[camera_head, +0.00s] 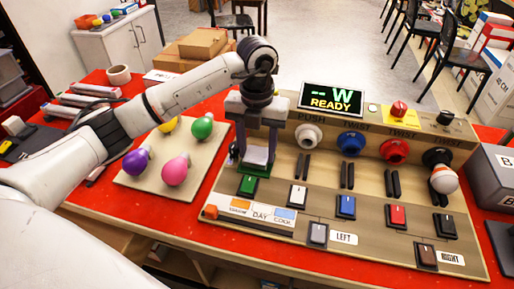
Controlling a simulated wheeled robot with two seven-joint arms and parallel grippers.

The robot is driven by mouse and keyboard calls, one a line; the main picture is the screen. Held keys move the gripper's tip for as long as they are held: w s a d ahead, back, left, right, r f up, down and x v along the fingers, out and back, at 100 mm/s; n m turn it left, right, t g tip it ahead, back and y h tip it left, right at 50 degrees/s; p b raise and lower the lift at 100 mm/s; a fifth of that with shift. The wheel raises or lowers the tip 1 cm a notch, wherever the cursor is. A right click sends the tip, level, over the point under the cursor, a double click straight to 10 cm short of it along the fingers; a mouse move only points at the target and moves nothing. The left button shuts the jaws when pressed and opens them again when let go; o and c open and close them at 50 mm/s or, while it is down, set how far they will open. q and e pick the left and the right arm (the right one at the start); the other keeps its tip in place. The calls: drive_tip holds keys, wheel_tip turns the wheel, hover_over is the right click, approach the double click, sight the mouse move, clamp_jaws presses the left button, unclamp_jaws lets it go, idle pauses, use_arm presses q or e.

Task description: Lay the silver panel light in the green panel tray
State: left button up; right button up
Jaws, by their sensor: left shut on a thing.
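My left gripper (257,146) points straight down over the left part of the wooden console. Its two fingers are shut on the silver panel light (258,155), a small pale square plate between the fingertips. The green panel tray (257,171) shows as a green edge directly below the panel. The panel is over the tray or in it; I cannot tell whether it touches the tray floor. The fingers hide parts of the tray's sides. My right gripper is not in view.
A board with coloured bulbs (175,170) lies left of the console (330,215). A green switch (247,186) sits just in front of the tray. The READY display (331,98) and round sockets stand behind. A grey box (490,175) is at right.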

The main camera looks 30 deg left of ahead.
use_arm(q)
drive_tip(key=shift+f+b, duration=0.3)
drive_tip(key=shift+f, duration=0.15)
idle(0.4)
drive_tip(key=o, duration=1.1)
drive_tip(key=shift+a, duration=0.1)
drive_tip(key=shift+a, duration=0.15)
drive_tip(key=shift+d+r, duration=0.2)
drive_tip(key=shift+r, duration=2.4)
drive_tip(key=shift+d+r, duration=0.2)
drive_tip(key=shift+r, duration=2.4)
